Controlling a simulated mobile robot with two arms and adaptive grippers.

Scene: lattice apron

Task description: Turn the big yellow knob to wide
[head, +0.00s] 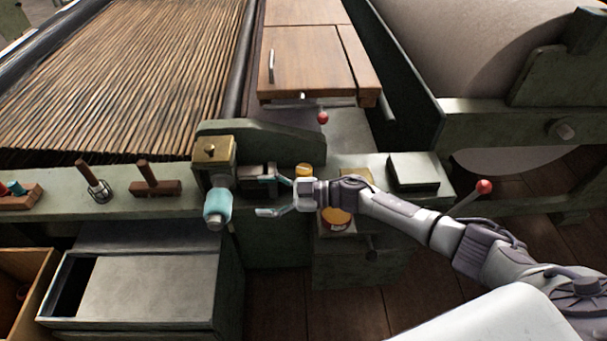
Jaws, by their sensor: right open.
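A round yellow knob (337,218) shows on the front of the green machine, just below my right forearm, which covers its upper part. Red and white marks show at its lower edge; I cannot read them. A smaller yellow piece (303,170) stands on the ledge behind my right wrist. My right gripper (268,196) points left with its teal fingers spread apart and nothing between them. It is left of the round yellow knob and does not touch it. My left gripper is not in view.
A brass-topped box (213,151) with a teal-sleeved handle (217,204) stands left of my right gripper. A red-balled lever (484,187) rises at right, and another red ball (322,118) shows behind. A dark block (413,170) sits on the ledge.

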